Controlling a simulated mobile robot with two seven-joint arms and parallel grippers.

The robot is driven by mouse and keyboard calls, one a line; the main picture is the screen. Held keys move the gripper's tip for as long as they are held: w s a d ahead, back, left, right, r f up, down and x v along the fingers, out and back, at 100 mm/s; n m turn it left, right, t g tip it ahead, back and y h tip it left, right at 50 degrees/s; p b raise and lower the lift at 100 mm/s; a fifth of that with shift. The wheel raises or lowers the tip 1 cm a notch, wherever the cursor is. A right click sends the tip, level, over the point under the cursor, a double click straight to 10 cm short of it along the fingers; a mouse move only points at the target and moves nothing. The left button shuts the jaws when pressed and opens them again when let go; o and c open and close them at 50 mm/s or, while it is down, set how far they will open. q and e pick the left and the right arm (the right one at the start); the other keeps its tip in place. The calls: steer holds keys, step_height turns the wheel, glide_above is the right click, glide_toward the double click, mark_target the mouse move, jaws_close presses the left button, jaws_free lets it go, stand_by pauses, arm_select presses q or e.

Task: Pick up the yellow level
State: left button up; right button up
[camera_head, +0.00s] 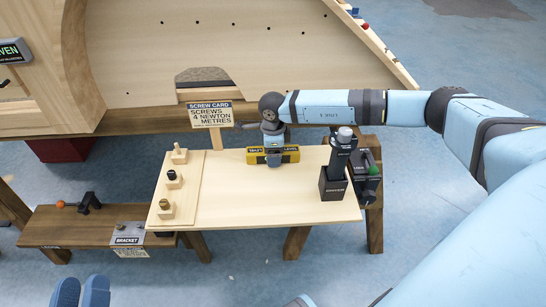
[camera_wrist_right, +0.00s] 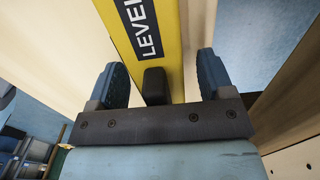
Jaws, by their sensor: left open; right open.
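The yellow level (camera_head: 292,155) lies along the back edge of the light wooden bench top (camera_head: 250,195), with black label patches on it. My right gripper (camera_head: 273,158) is over the level's middle and hides part of it. In the right wrist view the right gripper (camera_wrist_right: 162,65) is open, with its blue fingers on either side of the level (camera_wrist_right: 172,20). There are gaps between the fingers and the level. My left gripper (camera_head: 81,292) is at the lower left of the head view, open and empty, away from the bench.
A screw card sign (camera_head: 211,114) stands behind the bench. Small wooden blocks with fittings (camera_head: 172,179) line the bench's left side. A black holder with an upright tool (camera_head: 333,183) stands at the right. A lower shelf (camera_head: 75,228) carries a bracket. The bench's front middle is clear.

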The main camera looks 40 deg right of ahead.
steer(key=shift+f, duration=0.1)
steer(key=shift+c, duration=0.4)
steer(key=c, duration=1.1)
